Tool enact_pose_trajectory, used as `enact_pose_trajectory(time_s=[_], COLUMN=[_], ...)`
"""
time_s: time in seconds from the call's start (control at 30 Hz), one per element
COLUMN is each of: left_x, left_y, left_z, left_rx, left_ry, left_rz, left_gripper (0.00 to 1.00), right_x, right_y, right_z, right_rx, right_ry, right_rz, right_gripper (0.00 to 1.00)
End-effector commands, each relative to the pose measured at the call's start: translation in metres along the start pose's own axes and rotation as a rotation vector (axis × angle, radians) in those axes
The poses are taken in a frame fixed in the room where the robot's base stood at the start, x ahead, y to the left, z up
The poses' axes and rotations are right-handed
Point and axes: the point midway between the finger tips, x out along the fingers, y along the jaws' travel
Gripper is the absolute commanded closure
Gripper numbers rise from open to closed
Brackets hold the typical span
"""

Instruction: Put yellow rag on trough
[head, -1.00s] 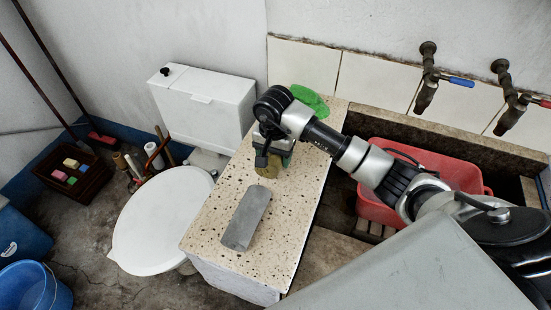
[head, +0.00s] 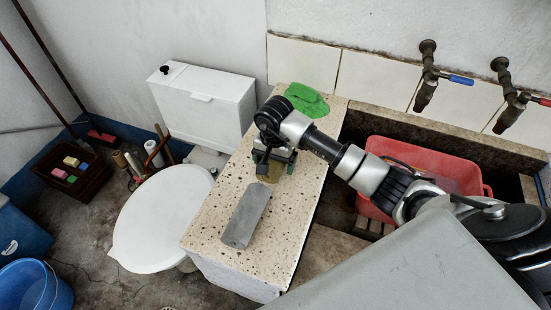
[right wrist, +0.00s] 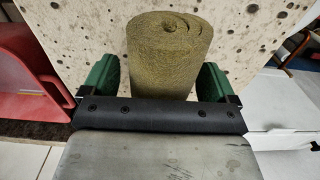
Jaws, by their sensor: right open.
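The yellow rag is a rolled, olive-yellow cloth (head: 270,174) on the speckled stone slab of the trough (head: 290,225), partly hidden by my right gripper in the head view. My right gripper (head: 273,160) is open just over it. In the right wrist view the rag roll (right wrist: 168,55) stands out between the two green fingers of the gripper (right wrist: 158,82), with a gap on each side. My left gripper is not in view.
A grey block (head: 245,216) lies on the slab in front of the rag. A green cloth (head: 307,100) lies at the slab's back. A red basin (head: 455,178) sits to the right, below the taps (head: 427,85). A white toilet (head: 160,230) stands left.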

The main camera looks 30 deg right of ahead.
Motion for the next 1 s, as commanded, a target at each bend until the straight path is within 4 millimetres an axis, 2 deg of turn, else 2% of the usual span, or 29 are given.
enact_pose_trajectory(time_s=[0.13, 0.23, 0.5, 0.7, 0.8, 1.0], left_x=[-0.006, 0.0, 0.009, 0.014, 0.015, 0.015], left_y=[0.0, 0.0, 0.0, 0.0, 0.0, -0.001], left_z=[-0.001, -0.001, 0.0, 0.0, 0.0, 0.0], left_rx=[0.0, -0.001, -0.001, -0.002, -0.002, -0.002], left_ry=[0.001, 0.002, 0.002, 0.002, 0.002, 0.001], left_rz=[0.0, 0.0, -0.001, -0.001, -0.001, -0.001], left_gripper=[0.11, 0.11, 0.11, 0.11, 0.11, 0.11], right_x=[-0.006, -0.017, -0.075, -0.109, -0.118, -0.124], right_y=[0.0, 0.0, 0.0, 0.0, 0.0, 0.0], right_z=[0.0, -0.001, -0.002, -0.001, -0.001, 0.0], right_rx=[0.001, 0.0, 0.0, 0.0, 0.0, 0.0], right_ry=[-0.001, 0.005, 0.006, 0.003, 0.001, 0.0], right_rz=[-0.001, -0.002, -0.003, -0.002, -0.001, 0.001], right_gripper=[0.11, 0.11, 0.11, 0.11, 0.11, 0.11])
